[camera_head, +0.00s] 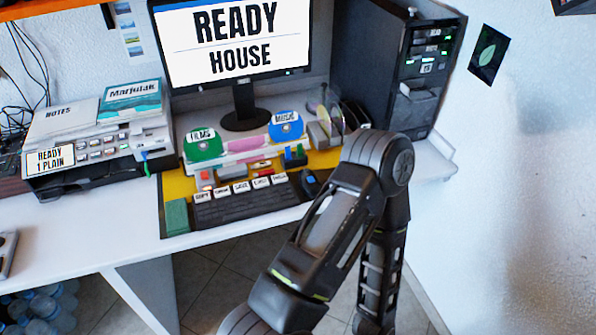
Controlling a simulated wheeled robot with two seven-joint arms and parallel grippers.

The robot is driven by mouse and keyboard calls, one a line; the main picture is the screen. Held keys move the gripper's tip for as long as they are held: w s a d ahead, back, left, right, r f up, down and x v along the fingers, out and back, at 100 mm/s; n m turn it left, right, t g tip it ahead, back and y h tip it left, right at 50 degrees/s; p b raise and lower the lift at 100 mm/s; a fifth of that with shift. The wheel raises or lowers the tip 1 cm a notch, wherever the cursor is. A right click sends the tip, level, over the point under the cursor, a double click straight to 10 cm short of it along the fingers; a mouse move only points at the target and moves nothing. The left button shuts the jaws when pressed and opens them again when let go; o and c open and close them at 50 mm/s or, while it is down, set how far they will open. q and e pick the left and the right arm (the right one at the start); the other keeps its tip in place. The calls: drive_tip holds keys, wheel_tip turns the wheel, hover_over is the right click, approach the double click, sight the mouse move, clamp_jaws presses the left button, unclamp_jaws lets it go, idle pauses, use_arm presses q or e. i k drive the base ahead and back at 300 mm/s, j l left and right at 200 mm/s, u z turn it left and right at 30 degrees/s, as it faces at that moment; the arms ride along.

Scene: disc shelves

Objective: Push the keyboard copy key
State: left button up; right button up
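The dark keyboard (245,208) lies on the yellow mat (176,188) at the front of the desk, below the monitor. A row of white labelled keys runs along its back edge. The copy key (203,197) is the leftmost of these and reads "COPY". Nothing covers it. One of my arms rises from the bottom of the view, bends right of the keyboard and drops out at the bottom edge. Neither of my grippers is in view.
The monitor (240,45) reads "READY HOUSE". Films disc (203,146) and music disc (286,127) stand behind the keyboard, with small coloured blocks between. A printer (100,150) stands left, a computer tower (395,70) right.

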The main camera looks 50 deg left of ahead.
sight(203, 196)
drive_tip(key=u, duration=2.25)
